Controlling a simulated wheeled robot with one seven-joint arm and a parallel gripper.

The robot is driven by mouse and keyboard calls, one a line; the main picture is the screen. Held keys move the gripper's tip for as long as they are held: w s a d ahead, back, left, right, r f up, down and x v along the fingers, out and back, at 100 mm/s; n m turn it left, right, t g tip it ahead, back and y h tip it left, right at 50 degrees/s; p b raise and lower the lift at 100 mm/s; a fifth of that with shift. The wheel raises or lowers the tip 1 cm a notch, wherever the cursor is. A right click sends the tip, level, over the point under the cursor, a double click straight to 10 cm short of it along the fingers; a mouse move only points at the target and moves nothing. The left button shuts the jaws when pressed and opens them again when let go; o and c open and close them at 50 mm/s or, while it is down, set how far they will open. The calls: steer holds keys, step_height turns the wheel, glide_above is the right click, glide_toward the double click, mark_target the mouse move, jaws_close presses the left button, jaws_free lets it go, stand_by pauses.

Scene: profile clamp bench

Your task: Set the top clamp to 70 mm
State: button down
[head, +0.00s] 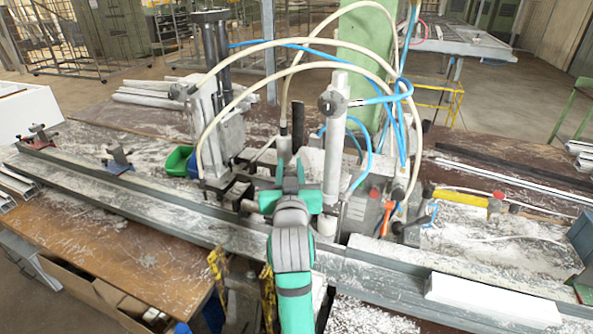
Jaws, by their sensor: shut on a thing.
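My teal and grey wrist reaches in from the front to the clamp machine at the middle of the bench. My gripper (290,180) is at its far end, low in front of a grey upright clamp cylinder (284,147) with a hose on top, which looks like the top clamp. The gripper is shut on part of this clamp; its fingertips and the grasped spot are mostly hidden by my own wrist. A taller pale cylinder (335,150) with a dark round end stands just right. No millimetre scale is readable.
A long grey profile rail (130,205) runs across the bench front, and a white profile (490,298) lies at right. Hoses (232,100) arch over the machine. White chips litter the bench.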

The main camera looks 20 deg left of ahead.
steer(key=shift+d+r, duration=0.1)
steer(key=shift+r, duration=0.35)
steer(key=c, duration=1.5)
jaws_free()
steer(key=shift+o, duration=0.2)
steer(key=shift+f, duration=0.1)
steer(key=shift+s, duration=0.15)
steer(key=v, duration=1)
steer(key=shift+s, duration=0.25)
steer(key=shift+d+f, duration=0.1)
